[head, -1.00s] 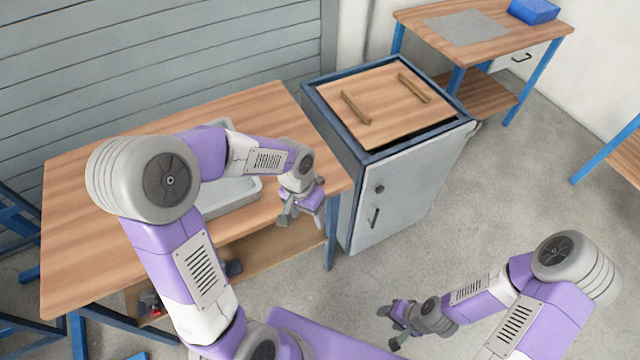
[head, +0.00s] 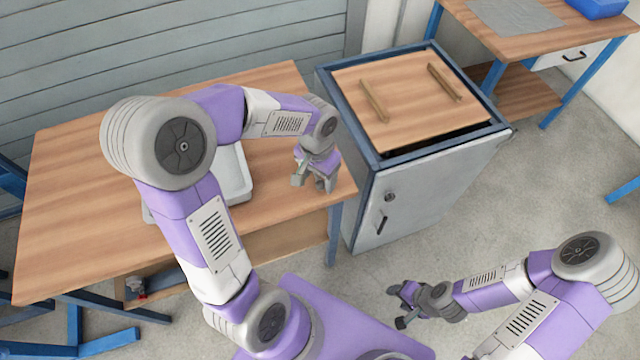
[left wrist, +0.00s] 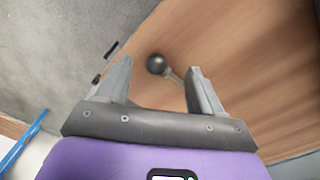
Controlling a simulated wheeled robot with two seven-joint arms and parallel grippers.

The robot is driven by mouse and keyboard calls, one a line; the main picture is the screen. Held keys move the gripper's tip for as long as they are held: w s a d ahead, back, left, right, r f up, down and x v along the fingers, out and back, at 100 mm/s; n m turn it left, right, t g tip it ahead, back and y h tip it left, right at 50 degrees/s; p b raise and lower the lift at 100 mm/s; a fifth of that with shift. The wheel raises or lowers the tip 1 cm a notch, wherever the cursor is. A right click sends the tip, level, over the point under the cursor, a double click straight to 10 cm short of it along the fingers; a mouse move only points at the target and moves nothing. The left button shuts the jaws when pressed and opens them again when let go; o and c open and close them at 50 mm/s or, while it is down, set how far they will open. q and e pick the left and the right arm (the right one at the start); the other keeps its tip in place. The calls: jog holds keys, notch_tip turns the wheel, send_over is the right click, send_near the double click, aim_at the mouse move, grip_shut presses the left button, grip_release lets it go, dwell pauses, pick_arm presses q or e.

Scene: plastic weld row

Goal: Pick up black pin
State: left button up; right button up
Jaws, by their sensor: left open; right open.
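The black pin (left wrist: 156,63) shows in the left wrist view as a dark round knob on a short grey shank, over the wooden table top (left wrist: 235,55). It appears between the fingertips of my left gripper (left wrist: 159,68), with a gap on each side. In the head view my left gripper (head: 313,184) is open and empty above the right front corner of the table (head: 85,200). I cannot make out the pin there. My right gripper (head: 397,306) is open and empty over the floor at the lower right.
A grey tray (head: 236,178) on the table is partly hidden by my left arm. A grey cabinet (head: 425,190) with a wooden top stands just right of the table. Another bench (head: 500,40) with a blue box (head: 600,7) stands at the back right. Floor between is clear.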

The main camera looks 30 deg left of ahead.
pick_arm(q)
notch_tip(320, 180, down, 2)
jog(key=shift+f, duration=0.2)
jog(key=shift+r, duration=0.1)
jog(key=c, duration=1.1)
jog(key=shift+r, duration=0.1)
